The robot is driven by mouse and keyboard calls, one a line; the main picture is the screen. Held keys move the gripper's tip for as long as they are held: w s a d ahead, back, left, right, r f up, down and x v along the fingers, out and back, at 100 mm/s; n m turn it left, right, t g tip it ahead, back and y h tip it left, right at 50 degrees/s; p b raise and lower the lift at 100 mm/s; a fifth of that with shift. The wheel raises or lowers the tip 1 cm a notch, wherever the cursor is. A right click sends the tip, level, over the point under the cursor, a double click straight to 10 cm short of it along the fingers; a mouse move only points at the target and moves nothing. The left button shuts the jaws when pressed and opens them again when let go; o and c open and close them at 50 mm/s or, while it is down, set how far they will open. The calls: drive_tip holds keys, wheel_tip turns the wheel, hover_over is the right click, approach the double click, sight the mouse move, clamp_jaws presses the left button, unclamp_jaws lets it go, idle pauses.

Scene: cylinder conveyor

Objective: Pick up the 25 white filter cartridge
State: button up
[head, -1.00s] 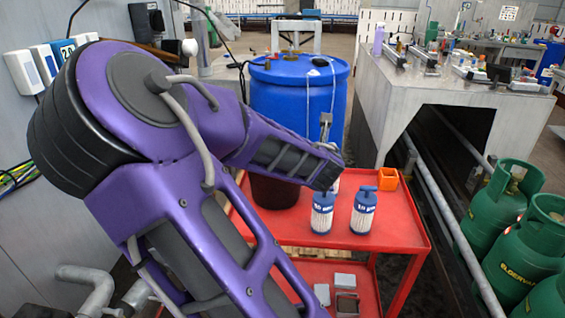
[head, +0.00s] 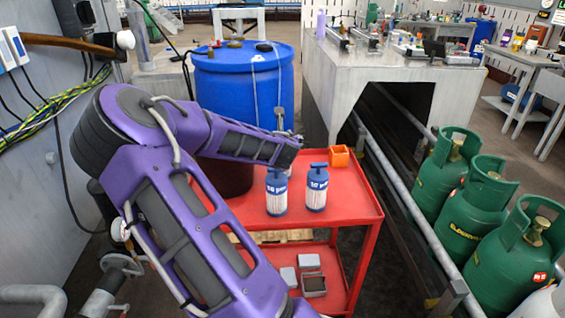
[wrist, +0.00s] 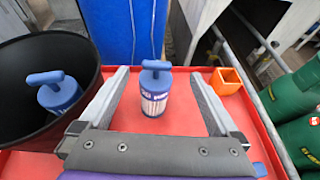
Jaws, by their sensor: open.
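My gripper (wrist: 160,74) is open and empty in the wrist view, its fingers spread wide. A filter cartridge (wrist: 155,96) with a blue cap and white ribbed body stands upright on the red cart, seen between the fingers and not touching them. Its label is too small to read. Another blue-topped cartridge (wrist: 61,94) sits inside a black bucket at left. In the head view two blue-and-white cartridges stand side by side on the cart, a left one (head: 276,195) and a right one (head: 316,191); their label numbers are unclear.
The red cart (head: 352,205) holds an orange open box (head: 340,157) at its back right. A blue drum (head: 235,85) stands behind. Green gas cylinders (head: 470,200) stand to the right, beyond a rail. Small grey boxes (head: 313,284) lie on the lower shelf.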

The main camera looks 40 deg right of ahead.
drive_tip(key=shift+a+f+x, duration=0.1)
drive_tip(key=shift+f+x, duration=0.05)
drive_tip(key=shift+x, duration=1.2)
drive_tip(key=shift+a+f+x, duration=0.15)
drive_tip(key=shift+x, duration=1.15)
clamp_jaws()
